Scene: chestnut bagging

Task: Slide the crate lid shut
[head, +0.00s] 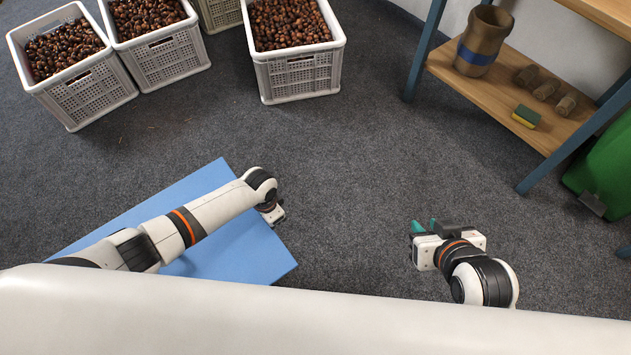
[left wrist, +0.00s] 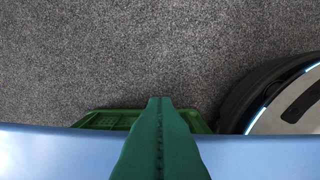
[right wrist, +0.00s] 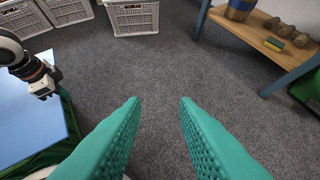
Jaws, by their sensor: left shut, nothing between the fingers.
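The blue lid (head: 235,250) is a flat panel lying at the lower left in the head view, under my left arm. In the left wrist view the lid (left wrist: 50,155) spans the bottom, and a strip of the green crate (left wrist: 190,118) shows past its edge. The crate's green side also shows below the lid in the right wrist view. My left gripper (left wrist: 160,108) is shut and empty at the lid's edge; I cannot tell whether it touches the lid. My right gripper (head: 424,227) is open and empty over bare floor, right of the lid.
White crates full of chestnuts (head: 300,75) stand along the back left. A wooden shelf (head: 500,95) with a brown jug (head: 484,42) and a sponge (head: 526,116) stands at the right, beside a green bin (head: 606,170). The carpet between is clear.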

